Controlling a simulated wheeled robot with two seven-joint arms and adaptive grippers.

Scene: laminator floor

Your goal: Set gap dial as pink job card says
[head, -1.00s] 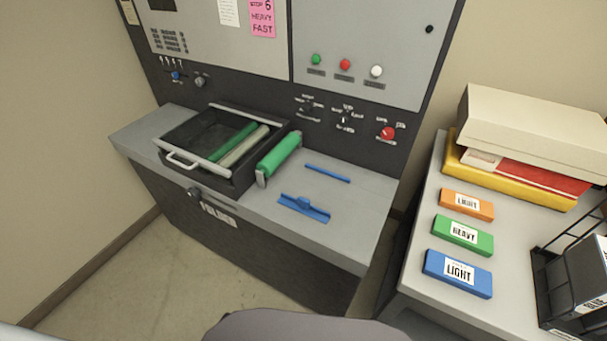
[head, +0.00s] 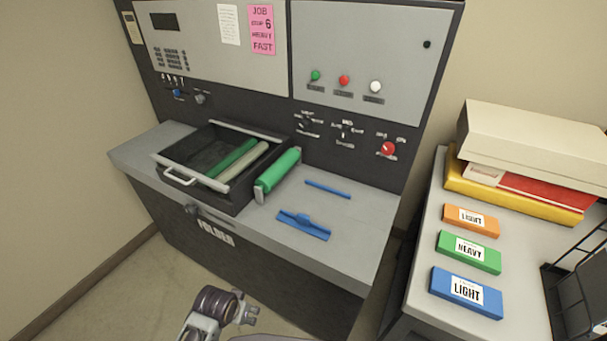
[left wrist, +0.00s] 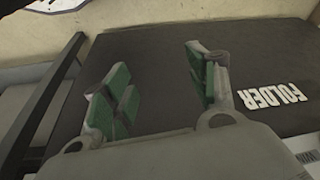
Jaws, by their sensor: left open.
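The pink job card (head: 262,30) is on the machine's upper panel. It reads JOB, a partly unclear line ending in 6, HEAVY, FAST. A dial with a blue knob (head: 177,93) and a grey knob (head: 200,98) sit below the keypad at left. Two dark selector knobs (head: 307,124) and (head: 346,131) sit lower right; their labels are too small to read, so I cannot tell which is the gap dial. My left gripper (left wrist: 160,90) is open and empty in the left wrist view, near the dark FOLDER front. In the head view only my left arm shows, at bottom.
An open drawer (head: 180,181) with rollers stands out over the grey ledge. A green roller (head: 278,172) and blue parts (head: 303,225) lie beside it. A side table at right holds orange, green and blue boxes (head: 467,291). A red knob (head: 388,148) is on the panel.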

